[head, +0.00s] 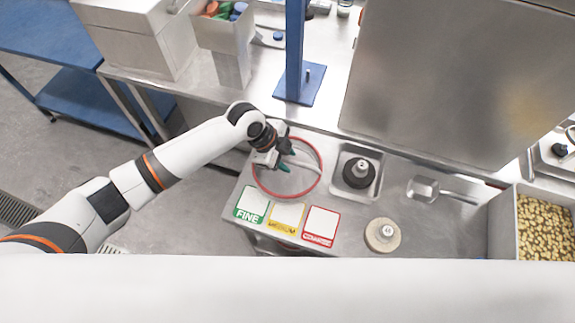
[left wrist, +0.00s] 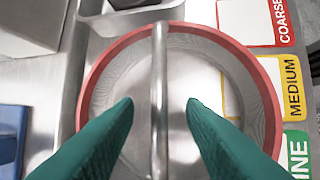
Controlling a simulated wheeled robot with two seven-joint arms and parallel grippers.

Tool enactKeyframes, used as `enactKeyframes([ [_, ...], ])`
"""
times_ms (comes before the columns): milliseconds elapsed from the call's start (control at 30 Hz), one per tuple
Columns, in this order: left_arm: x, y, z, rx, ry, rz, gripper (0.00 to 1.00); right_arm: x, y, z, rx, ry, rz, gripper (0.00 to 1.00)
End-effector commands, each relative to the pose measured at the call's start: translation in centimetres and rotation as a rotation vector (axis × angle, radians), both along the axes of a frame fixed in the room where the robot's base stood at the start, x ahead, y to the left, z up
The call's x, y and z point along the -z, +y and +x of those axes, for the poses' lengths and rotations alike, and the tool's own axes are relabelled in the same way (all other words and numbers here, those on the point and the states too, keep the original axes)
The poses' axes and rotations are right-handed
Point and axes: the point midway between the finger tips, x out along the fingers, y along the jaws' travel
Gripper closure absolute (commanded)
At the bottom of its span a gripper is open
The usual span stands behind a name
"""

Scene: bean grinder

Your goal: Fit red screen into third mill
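The red screen (head: 321,170) is a round mesh disc with a red rim, lying flat on the steel worktop. A straight metal bar (left wrist: 159,60) crosses its middle, and the red rim also shows in the left wrist view (left wrist: 200,32). My left gripper (head: 287,157) is over the screen. Its green fingers (left wrist: 160,104) are spread on either side of the bar, with gaps to it. My right gripper is not in view. I cannot make out which thing is the third mill.
FINE (head: 251,205), MEDIUM (head: 286,217) and COARSE (head: 321,225) cards lie in front of the screen. A black-based weight-like piece (head: 359,174), a tan disc (head: 382,235) and a scoop (head: 424,188) are to the right. A blue post (head: 295,45) stands behind.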

Motion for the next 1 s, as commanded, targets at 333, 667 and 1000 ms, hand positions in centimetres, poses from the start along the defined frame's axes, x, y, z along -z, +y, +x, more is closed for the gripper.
enactKeyframes([
  [333, 0.05, -0.03, 0.01, 0.001, -0.001, 0.000, 0.86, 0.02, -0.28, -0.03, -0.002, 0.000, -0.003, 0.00],
  [667, 0.03, -0.02, 0.01, 0.001, 0.000, 0.000, 1.00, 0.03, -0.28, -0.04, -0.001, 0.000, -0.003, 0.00],
  [1000, 0.02, -0.02, 0.02, 0.000, -0.001, 0.000, 1.00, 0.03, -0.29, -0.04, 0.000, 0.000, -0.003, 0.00],
])
